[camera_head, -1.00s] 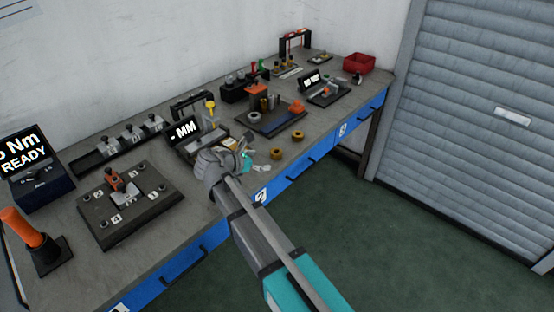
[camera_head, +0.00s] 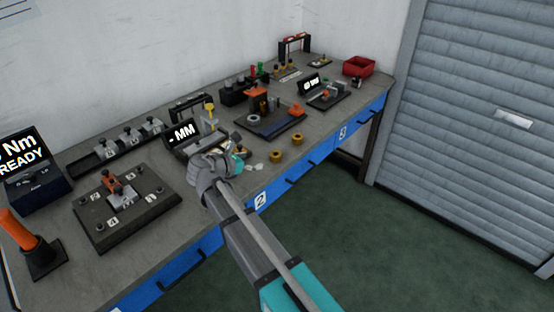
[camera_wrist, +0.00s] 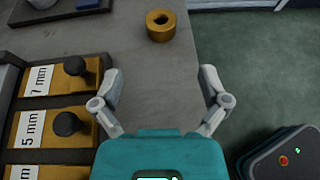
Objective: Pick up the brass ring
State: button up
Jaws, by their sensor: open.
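Two brass rings lie on the grey bench in the head view, a nearer one (camera_head: 276,156) and a farther one (camera_head: 298,138). One brass ring (camera_wrist: 161,25) lies flat in the wrist view, near the top centre, with its hole showing. My gripper (camera_wrist: 162,84) is open and empty, its fingers spread wide. The ring is beyond the fingertips, roughly in line with the gap between them, not touching. In the head view my gripper (camera_head: 246,152) is over the bench's front part, left of both rings.
Tan blocks marked 7 mm (camera_wrist: 48,80) and 5 mm (camera_wrist: 40,127), with black knobs, lie close left of my fingers. A dark tray (camera_head: 270,128) with a grey ring stands behind the brass rings. The bench's front edge is close on the right.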

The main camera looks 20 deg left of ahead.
aim_at(273, 155)
jog(key=b+x, duration=0.1)
jog(key=x, duration=0.4)
jog(key=shift+f+b, duration=0.2)
jog(key=shift+b, duration=0.15)
jog(key=shift+w+d, duration=0.2)
jog(key=shift+w, duration=0.25)
jog(key=shift+f, duration=0.1)
jog(key=shift+b+x, duration=0.95)
jog(key=shift+x, duration=1.6)
jog(key=shift+d, duration=0.15)
jog(key=c, duration=1.3)
jog(key=shift+r, duration=0.25)
